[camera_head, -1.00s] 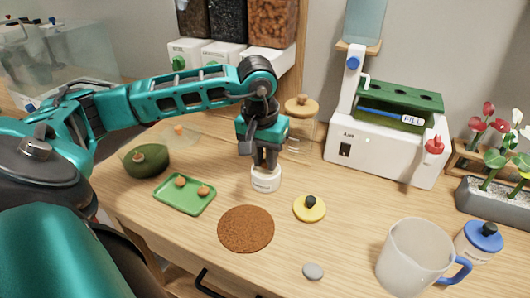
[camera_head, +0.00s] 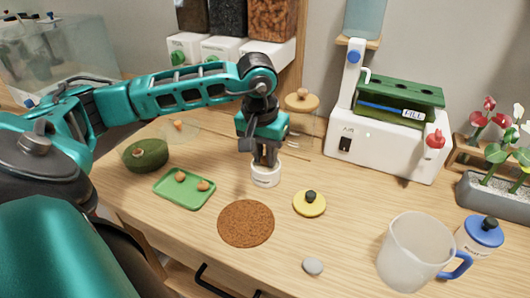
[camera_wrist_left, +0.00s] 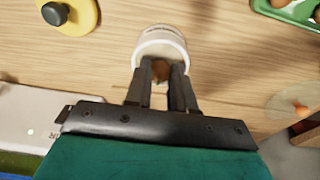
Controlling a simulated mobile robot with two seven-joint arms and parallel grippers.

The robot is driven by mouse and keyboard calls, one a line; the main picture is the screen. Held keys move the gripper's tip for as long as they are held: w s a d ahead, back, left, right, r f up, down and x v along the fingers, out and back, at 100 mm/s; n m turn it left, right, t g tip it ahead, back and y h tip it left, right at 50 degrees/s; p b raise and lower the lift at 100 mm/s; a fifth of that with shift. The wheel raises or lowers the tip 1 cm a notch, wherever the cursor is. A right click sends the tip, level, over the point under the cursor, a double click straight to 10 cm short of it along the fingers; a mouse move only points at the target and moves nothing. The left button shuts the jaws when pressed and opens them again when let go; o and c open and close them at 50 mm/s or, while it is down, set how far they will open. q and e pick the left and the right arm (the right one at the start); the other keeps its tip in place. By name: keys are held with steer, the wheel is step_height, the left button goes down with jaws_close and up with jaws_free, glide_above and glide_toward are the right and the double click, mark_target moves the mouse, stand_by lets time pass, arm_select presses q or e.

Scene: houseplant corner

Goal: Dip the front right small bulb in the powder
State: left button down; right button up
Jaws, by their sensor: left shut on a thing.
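My left gripper (camera_head: 265,163) points down at the mouth of the small white powder jar (camera_head: 266,178). In the left wrist view it is shut on a small brown bulb (camera_wrist_left: 160,70), held at the opening of the white jar (camera_wrist_left: 161,36). The fingers hide much of the bulb, and I cannot see how deep it sits or the powder itself. The green tray (camera_head: 184,199) holds two more brown bulbs, one at the back left (camera_head: 180,176) and one further right (camera_head: 203,185). My right gripper is not in view.
A yellow lid with a black knob (camera_head: 309,203) lies right of the jar. A brown round mat (camera_head: 246,224) lies in front. A green bowl (camera_head: 146,158) stands left, a glass jar with a wooden lid (camera_head: 302,102) behind. A clear mug (camera_head: 412,252) stands front right.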

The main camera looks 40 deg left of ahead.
mark_target(265, 157)
arm_select(q)
steer(key=shift+f+b, duration=0.55)
stand_by(1.5)
steer(key=shift+r+p, duration=2.35)
steer(key=shift+r, duration=1.2)
